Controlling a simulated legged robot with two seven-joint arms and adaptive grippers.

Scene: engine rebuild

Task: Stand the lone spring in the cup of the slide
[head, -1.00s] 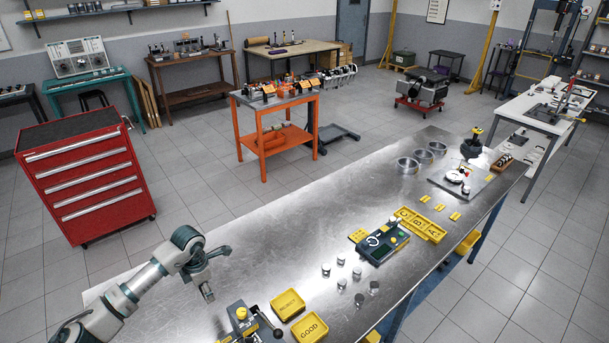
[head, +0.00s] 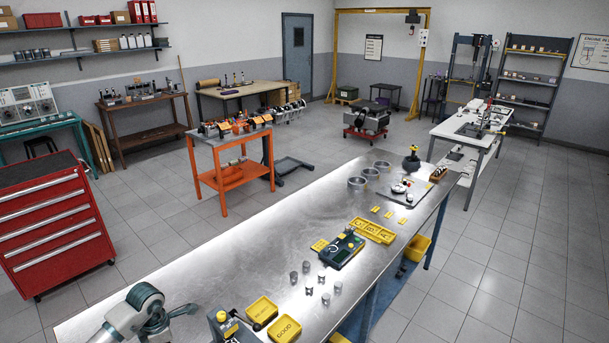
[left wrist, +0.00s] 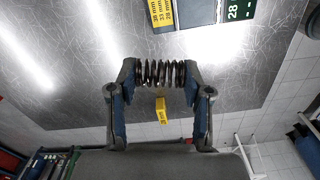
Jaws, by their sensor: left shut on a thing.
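In the left wrist view a dark coil spring (left wrist: 161,73) lies crosswise between the two fingertips of my left gripper (left wrist: 160,78), which is shut on its ends. In the head view my left arm is at the lower left edge, with part of the gripper (head: 181,312) at the bottom; the spring cannot be made out there. A dark green device with a white ring mark (head: 343,250) lies on the bench; a green piece marked 28 (left wrist: 240,10) shows at the top of the left wrist view. I cannot clearly make out the slide's cup. My right gripper is not in view.
Several small metal cylinders (head: 307,266) stand nearby. A yellow lettered tray (head: 373,231) lies beyond. The bench's middle left (head: 230,260) is clear.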

